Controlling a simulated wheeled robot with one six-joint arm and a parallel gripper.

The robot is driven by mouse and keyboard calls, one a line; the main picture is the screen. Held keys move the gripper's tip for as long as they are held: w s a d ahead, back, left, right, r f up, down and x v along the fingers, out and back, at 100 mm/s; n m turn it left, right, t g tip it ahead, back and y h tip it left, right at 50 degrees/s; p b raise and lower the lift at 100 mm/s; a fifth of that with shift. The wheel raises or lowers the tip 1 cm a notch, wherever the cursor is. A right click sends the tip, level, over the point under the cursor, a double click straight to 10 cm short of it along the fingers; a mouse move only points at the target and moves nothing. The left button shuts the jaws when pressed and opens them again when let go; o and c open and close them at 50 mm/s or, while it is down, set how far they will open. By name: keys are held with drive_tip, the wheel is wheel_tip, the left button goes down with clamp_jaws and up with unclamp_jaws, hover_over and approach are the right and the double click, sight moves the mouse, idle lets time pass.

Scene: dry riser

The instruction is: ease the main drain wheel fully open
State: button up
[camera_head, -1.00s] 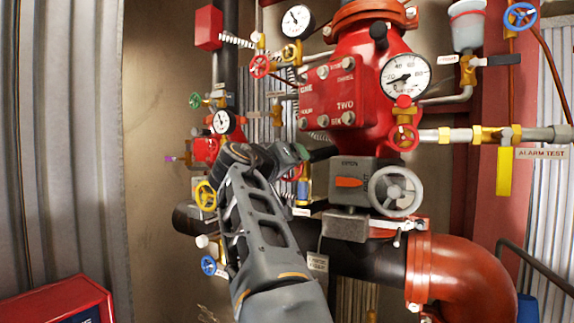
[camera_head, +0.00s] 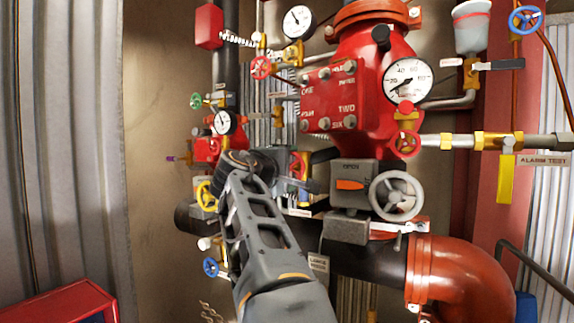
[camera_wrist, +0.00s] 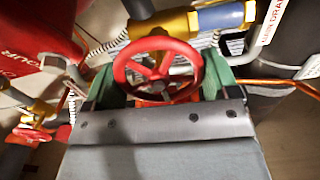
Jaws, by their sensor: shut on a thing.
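The main drain wheel is a red spoked handwheel (camera_wrist: 158,68) in the middle of the wrist view, in front of a brass and blue valve body (camera_wrist: 190,22). A white tag (camera_wrist: 272,22) at the upper right reads partly "MAIN DRA". My gripper (camera_wrist: 162,82) has a green finger on each side of the rim and is shut on the wheel. In the head view part of a red wheel (camera_head: 297,164) shows just beyond my wrist. My arm hides much of the valve there, and the fingertips are hard to make out.
A grey gearbox with a pale handwheel (camera_head: 396,196) stands close to the right. The red valve body (camera_head: 345,95) with gauges is above. A yellow wheel (camera_head: 206,196) and a blue wheel (camera_head: 210,267) sit to the left. Thin copper tubing (camera_wrist: 275,84) runs beside my gripper.

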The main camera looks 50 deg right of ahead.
drive_tip(key=shift+f+n+p, duration=0.1)
drive_tip(key=shift+n+p, duration=0.25)
drive_tip(key=shift+n, duration=0.95)
drive_tip(key=o, duration=0.8)
drive_tip(key=b+v, duration=0.3)
drive_tip(key=v, duration=1)
drive_tip(key=shift+a, duration=0.4)
drive_tip(key=shift+s, duration=0.1)
